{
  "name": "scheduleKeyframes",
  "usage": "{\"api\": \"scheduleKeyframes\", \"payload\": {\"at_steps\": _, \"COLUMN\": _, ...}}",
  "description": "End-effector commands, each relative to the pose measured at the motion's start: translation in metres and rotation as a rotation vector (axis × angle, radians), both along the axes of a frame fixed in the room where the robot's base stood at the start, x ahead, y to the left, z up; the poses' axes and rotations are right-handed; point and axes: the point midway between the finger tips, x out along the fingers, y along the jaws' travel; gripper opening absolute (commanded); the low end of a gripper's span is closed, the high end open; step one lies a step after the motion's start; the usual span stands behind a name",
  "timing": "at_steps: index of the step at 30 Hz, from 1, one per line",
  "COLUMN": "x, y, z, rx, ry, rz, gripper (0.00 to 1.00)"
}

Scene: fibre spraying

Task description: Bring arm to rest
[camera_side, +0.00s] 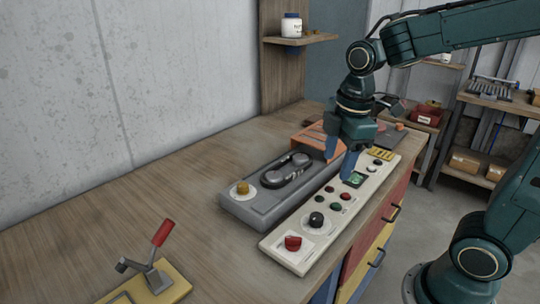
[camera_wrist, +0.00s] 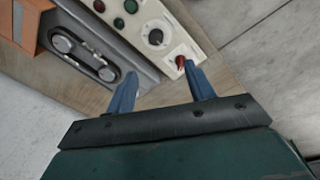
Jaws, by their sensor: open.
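My gripper (camera_side: 341,160) hangs over the far part of the control panels in the side view, pointing down with its two blue fingers apart. In the wrist view my gripper (camera_wrist: 163,80) is open with nothing between its fingers. Below it is a white control panel (camera_side: 336,218) with a red switch, a black knob and several buttons. Beside it lies a grey panel (camera_side: 245,211) with a yellow knob and a dark oval track. Whether the fingertips touch anything cannot be told.
An orange block (camera_side: 310,139) sits behind the grey panel. A red-handled lever (camera_side: 160,236) on a yellow base stands at the front left. A shelf with a white jar (camera_side: 291,25) is above the back. The left part of the wooden bench (camera_side: 120,211) is clear.

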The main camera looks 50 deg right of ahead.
Motion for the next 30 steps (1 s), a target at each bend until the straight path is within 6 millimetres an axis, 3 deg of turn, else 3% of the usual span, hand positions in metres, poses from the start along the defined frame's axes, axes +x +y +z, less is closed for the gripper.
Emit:
{"api": "scheduleKeyframes", "payload": {"at_steps": 9, "x": -0.046, "y": 0.007, "z": 0.026, "rx": 0.086, "ry": -0.158, "rz": -0.406, "gripper": 0.54}}
{"api": "scheduleKeyframes", "payload": {"at_steps": 18, "x": -0.085, "y": 0.012, "z": 0.034, "rx": 0.222, "ry": -0.281, "rz": -0.769, "gripper": 0.54}}
{"api": "scheduleKeyframes", "payload": {"at_steps": 24, "x": -0.100, "y": 0.014, "z": 0.035, "rx": 0.296, "ry": -0.324, "rz": -0.917, "gripper": 0.54}}
{"api": "scheduleKeyframes", "payload": {"at_steps": 30, "x": -0.104, "y": 0.014, "z": 0.034, "rx": 0.316, "ry": -0.332, "rz": -0.960, "gripper": 0.54}}
